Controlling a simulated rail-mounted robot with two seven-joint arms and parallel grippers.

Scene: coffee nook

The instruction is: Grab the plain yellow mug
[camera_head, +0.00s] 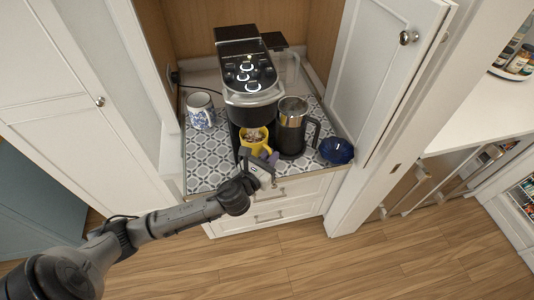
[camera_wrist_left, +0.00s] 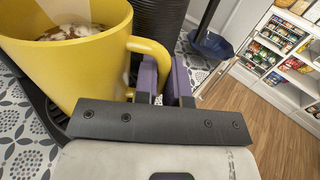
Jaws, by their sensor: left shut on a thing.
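The plain yellow mug (camera_head: 252,145) stands upright at the front of the coffee machine, under its spout, with a frothy brown and white drink inside. It fills the upper left of the left wrist view (camera_wrist_left: 80,75), its handle toward my gripper. My left gripper (camera_head: 267,162) is at the mug's handle. In the left wrist view its purple-padded fingers (camera_wrist_left: 163,80) are shut on the handle. The fingertips are partly hidden by the handle and the gripper body. My right gripper is not in view.
The coffee machine (camera_head: 248,75) stands behind the mug. A blue-patterned white mug (camera_head: 200,110) stands left. An open cabinet door (camera_head: 385,70) bounds the right.

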